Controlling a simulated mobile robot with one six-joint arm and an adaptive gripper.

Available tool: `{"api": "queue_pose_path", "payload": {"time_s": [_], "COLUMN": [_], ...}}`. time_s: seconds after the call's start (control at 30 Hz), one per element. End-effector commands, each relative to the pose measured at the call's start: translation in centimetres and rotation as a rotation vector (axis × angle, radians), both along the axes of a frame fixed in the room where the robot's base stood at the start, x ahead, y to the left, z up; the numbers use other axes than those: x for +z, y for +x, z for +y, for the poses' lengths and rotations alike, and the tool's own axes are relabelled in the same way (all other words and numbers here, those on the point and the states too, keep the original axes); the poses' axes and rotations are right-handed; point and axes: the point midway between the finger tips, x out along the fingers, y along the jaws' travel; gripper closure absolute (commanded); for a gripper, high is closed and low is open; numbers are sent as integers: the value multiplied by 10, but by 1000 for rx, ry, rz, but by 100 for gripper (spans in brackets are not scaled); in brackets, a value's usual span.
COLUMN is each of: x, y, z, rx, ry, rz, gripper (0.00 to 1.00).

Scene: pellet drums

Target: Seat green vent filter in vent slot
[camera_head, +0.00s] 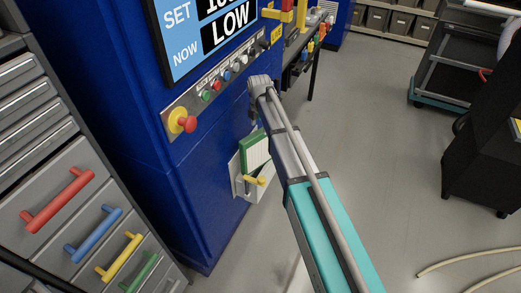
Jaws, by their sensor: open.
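The green vent filter (251,156) has a green edge and a pale ribbed face. It is low on the blue machine, at the pale vent slot housing (237,178), left of my arm. It appears to stand out at an angle from the housing; how deep it sits in the slot I cannot tell. A yellow handle (257,181) shows just below the filter. My arm crosses the middle of the picture and covers the area to the right of the filter. My gripper's fingers are not visible, so whether they touch the filter is hidden.
The blue machine (120,110) carries a display (205,35), a row of buttons and a red-and-yellow stop knob (181,121). A grey drawer cabinet (45,160) with coloured handles stands at left. A dark cart (440,75) stands at right. The grey floor between is mostly clear, with hoses at lower right.

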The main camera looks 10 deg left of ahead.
Motion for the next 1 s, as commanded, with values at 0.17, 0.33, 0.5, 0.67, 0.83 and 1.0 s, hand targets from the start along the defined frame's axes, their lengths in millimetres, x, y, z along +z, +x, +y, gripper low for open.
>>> {"api": "queue_pose_path", "payload": {"time_s": [0.17, 0.33, 0.5, 0.67, 0.83, 1.0], "x": [-1, -8, -20, -33, -45, -52], "y": [0, 0, -1, -1, -1, -1], "z": [0, -1, -3, -5, -5, -5], "rx": [0, 0, 0, 0, 0, 0], "ry": [0, 0, 0, 0, 0, 0], "rz": [0, 0, 0, 0, 0, 0], "gripper": [17, 17, 17, 17, 17, 17]}}
